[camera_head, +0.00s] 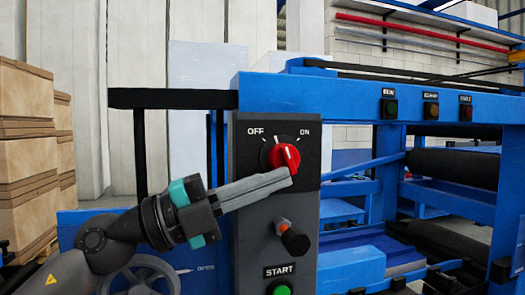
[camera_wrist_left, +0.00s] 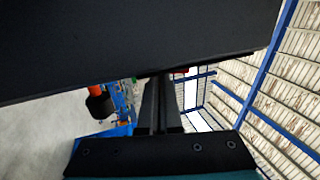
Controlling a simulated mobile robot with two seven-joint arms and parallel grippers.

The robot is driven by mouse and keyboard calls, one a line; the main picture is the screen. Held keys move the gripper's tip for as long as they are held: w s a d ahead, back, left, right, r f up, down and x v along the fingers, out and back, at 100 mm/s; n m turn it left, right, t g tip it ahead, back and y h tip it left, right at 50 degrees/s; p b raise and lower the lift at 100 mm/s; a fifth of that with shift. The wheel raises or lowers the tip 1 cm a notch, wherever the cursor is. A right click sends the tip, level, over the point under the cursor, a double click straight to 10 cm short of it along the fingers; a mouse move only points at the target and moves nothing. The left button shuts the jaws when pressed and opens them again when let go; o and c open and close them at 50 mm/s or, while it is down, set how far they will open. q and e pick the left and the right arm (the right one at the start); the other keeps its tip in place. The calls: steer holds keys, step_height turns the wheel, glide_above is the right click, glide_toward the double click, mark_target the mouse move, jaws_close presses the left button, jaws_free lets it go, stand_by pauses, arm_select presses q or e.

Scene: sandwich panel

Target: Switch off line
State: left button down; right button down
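The control panel (camera_head: 250,215) is a dark upright box on a blue machine frame. Its red rotary switch (camera_head: 284,155) sits between the printed words OFF at the left and ON at the right. The exact setting of the switch is hard to tell. My left gripper (camera_head: 287,178) reaches in from the left, and its fingertips overlap the lower edge of the switch. Contact cannot be made out. Its two fingers lie close together and look shut, with nothing seen between them. In the left wrist view a small piece of red (camera_wrist_left: 181,73) shows past the fingers. My right gripper is not in view.
Below the switch, a black-tipped knob (camera_head: 293,240) sticks out of the panel. A green START button (camera_head: 281,289) is under it. Indicator lamps (camera_head: 431,109) line the blue beam at the right. Stacked boxes (camera_head: 28,155) stand at the far left.

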arm_select(q)
steer(key=shift+d+f, duration=0.15)
steer(key=s+a+b, duration=0.2)
steer(key=s+a, duration=0.2)
steer(key=a, duration=0.8)
steer(key=shift+a+f, duration=0.15)
steer(key=shift+a, duration=0.15)
steer(key=shift+d, duration=0.1)
